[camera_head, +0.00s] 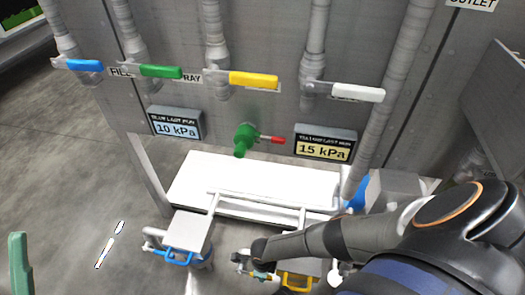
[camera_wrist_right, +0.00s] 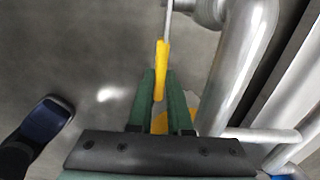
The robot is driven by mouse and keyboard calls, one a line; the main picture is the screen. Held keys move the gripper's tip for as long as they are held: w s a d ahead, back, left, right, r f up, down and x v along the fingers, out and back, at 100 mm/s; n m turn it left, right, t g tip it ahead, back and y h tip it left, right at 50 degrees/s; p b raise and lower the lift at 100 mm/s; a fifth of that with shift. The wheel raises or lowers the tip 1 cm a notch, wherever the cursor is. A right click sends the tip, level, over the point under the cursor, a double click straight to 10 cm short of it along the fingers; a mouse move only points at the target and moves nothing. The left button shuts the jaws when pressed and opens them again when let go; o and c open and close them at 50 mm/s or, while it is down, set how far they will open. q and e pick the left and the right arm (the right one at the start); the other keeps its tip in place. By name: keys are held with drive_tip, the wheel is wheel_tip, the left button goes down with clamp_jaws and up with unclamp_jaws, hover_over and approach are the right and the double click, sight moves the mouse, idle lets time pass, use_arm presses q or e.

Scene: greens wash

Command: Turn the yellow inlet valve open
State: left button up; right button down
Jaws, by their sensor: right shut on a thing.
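My right gripper (camera_wrist_right: 161,82) has its green fingers shut on a yellow lever (camera_wrist_right: 162,62) in the right wrist view. A thin metal stem runs from the lever's far end. In the head view my right arm reaches down to the lower middle, and the hold there is too small to make out. Another yellow-handled valve (camera_head: 253,79) sits on the upper pipe row, its handle lying sideways and untouched. One green finger of my left gripper (camera_head: 18,265) shows at the lower left edge; its other finger is out of view.
Blue (camera_head: 84,65), green (camera_head: 161,71) and white (camera_head: 357,92) valve handles share the upper row. Gauges read 10 kPa (camera_head: 176,125) and 15 kPa (camera_head: 325,145). A green valve (camera_head: 243,139) with a red handle juts between them. Large metal pipes (camera_wrist_right: 240,60) stand close right of my right gripper.

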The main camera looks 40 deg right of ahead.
idle(0.9)
drive_tip(key=shift+w+a+r+g+h, duration=0.15)
drive_tip(key=shift+w+r+g+h, duration=0.05)
drive_tip(key=shift+r+g+h, duration=0.25)
drive_tip(key=shift+w+a+r+g+h+b, duration=0.25)
drive_tip(key=shift+r+g+h+b, duration=0.35)
drive_tip(key=shift+g+b, duration=0.35)
drive_tip(key=shift+w+r+h, duration=0.1)
drive_tip(key=shift+r+h, duration=0.25)
drive_tip(key=shift+g, duration=0.3)
drive_tip(key=c, duration=1.1)
unclamp_jaws()
